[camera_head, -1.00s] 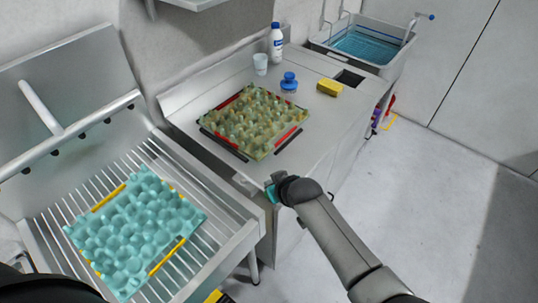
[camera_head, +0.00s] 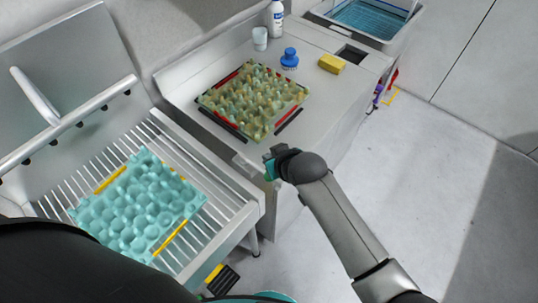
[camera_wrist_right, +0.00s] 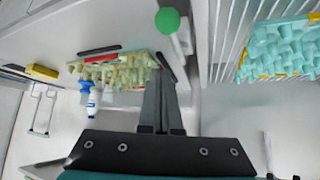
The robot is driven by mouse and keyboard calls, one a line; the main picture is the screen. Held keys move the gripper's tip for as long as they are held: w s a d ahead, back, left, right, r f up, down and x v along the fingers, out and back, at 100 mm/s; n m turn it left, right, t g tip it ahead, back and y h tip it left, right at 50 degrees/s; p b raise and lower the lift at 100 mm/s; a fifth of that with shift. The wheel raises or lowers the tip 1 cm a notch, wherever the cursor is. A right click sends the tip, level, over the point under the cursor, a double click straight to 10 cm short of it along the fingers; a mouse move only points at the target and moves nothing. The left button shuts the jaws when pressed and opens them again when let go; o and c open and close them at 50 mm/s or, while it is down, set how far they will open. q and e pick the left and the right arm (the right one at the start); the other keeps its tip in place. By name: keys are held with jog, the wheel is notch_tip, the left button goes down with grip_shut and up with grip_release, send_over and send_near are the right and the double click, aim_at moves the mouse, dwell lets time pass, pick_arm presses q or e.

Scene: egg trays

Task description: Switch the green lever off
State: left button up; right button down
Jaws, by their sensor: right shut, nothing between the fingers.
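The green lever's round knob (camera_wrist_right: 168,20) shows in the right wrist view, on a short pale stem that joins a pale edge. My right gripper is shut and empty. My left arm shows dark at the lower left of the head view, but its gripper is out of the picture.
A green-yellow egg tray (camera_head: 250,100) sits on the counter (camera_head: 320,105). A turquoise egg tray (camera_head: 135,215) lies on the slatted rack (camera_head: 225,192) at left. A blue brush (camera_head: 289,58), a yellow sponge (camera_head: 331,64), a cup (camera_head: 260,38) and a bottle (camera_head: 276,18) stand farther back.

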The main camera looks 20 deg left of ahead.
jog(key=shift+s+d+r, duration=0.2)
jog(key=shift+s+r, duration=0.9)
jog(key=shift+r, duration=0.05)
pick_arm(q)
jog(key=shift+w+d+r, duration=0.1)
jog(key=shift+w+r, duration=0.25)
jog(key=shift+w, duration=0.35)
